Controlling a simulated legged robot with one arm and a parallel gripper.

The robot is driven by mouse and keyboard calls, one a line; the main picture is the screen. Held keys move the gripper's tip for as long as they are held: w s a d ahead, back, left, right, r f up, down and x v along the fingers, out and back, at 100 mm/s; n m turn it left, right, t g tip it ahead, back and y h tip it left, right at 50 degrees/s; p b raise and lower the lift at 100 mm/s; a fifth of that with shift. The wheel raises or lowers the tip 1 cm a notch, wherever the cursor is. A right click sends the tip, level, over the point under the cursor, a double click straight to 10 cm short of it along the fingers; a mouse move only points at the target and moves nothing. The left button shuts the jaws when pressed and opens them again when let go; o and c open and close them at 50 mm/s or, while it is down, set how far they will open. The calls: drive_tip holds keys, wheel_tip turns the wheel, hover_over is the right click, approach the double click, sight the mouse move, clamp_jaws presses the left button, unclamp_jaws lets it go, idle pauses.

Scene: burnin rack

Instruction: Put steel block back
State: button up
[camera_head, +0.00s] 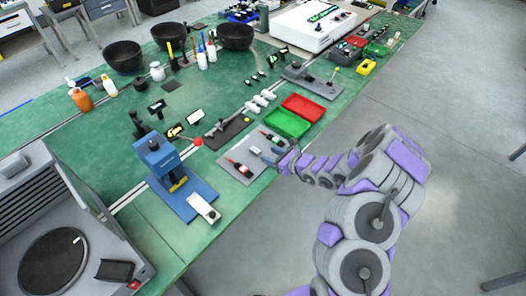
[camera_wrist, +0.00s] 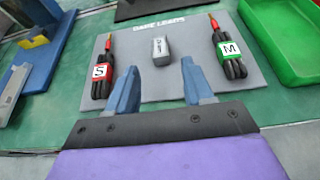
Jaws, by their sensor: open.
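In the head view my gripper (camera_head: 282,156) is over the table's right edge beside the mat. The exact gap to the block cannot be told.
The lead tagged S (camera_wrist: 103,78) lies left and the lead tagged M (camera_wrist: 228,50) right on the mat. A green tray (camera_head: 287,124) and a red tray (camera_head: 304,108) sit beyond the mat. A blue press (camera_head: 165,165) stands left. Bare floor lies right of the table.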

drive_tip(key=v, duration=0.5)
drive_tip(key=s+a+r+n+g+y, duration=0.25)
drive_tip(key=s+a+r+n, duration=0.3)
drive_tip(key=r, duration=0.45)
drive_tip(key=s+a+r+n+g+y, duration=0.1)
drive_tip(key=s+a+r+n+g, duration=0.35)
drive_tip(key=r+n, duration=0.4)
drive_tip(key=s+r+n+g+h, duration=0.1)
drive_tip(key=s+r+n+g, duration=0.15)
drive_tip(key=s, duration=0.45)
drive_tip(key=s+r+n+g+h, duration=0.1)
drive_tip(key=s+r+n+h, duration=0.1)
drive_tip(key=s+r+n, duration=0.35)
drive_tip(key=s+d+f+n+h, duration=0.1)
drive_tip(key=s+d+n+h, duration=0.2)
drive_tip(key=s+d+h, duration=0.8)
drive_tip(key=s+d, duration=0.9)
drive_tip(key=shift+n+p, duration=0.3)
drive_tip(key=shift+p, duration=0.05)
drive_tip(key=shift+w+t, duration=0.1)
drive_tip(key=shift+t, duration=0.15)
